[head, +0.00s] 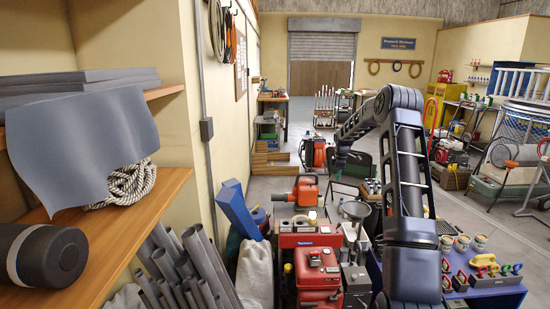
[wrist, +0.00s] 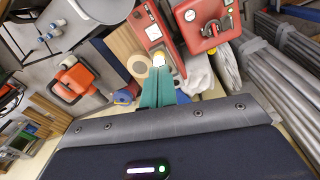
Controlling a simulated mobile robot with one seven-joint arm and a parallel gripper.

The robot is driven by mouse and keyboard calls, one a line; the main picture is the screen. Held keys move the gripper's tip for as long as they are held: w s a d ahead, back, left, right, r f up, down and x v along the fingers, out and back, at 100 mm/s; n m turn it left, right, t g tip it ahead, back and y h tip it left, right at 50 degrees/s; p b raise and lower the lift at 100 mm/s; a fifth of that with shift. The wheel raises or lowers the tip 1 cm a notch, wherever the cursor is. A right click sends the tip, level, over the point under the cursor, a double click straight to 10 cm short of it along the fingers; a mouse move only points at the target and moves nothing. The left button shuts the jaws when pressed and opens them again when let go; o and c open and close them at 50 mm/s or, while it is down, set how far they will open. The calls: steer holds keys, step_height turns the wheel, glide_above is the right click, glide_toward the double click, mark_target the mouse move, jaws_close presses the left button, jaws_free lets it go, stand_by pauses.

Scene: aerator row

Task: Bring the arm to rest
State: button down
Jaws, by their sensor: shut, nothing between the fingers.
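My arm rises at the right of centre in the head view, bends at a high elbow and reaches forward and left. My gripper (head: 341,163) is at its far end, small and dark, above the crowded floor of equipment. In the wrist view my gripper (wrist: 160,72) shows as two teal fingers lying together. It is shut and empty, in the air, with red machines beyond its tips. I cannot tell its exact height above them.
A red machine (head: 318,275) and an orange tool (head: 304,192) stand below and left of the arm. Grey pipes (head: 180,268) lean under a wooden shelf (head: 110,238) at left. A blue table (head: 490,296) with colourful items is at right. Open floor (head: 470,215) shows right of the arm.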

steer(key=s+a+r+m+t+h, duration=0.1)
steer(key=s+a+r+m, duration=0.15)
steer(key=s+r, duration=0.95)
steer(key=s+a+r+m+t, duration=0.15)
steer(key=s+r+m, duration=0.25)
steer(key=s+r, duration=0.9)
steer(key=s+f+m, duration=0.2)
steer(key=s+m, duration=0.2)
steer(key=s, duration=1.3)
steer(key=s+f+m+t, duration=0.1)
steer(key=s+m, duration=0.3)
steer(key=s, duration=1.3)
steer(key=shift+s+a+f+y, duration=0.25)
steer(key=shift+a+f+y, duration=0.1)
steer(key=shift+a+y, duration=0.05)
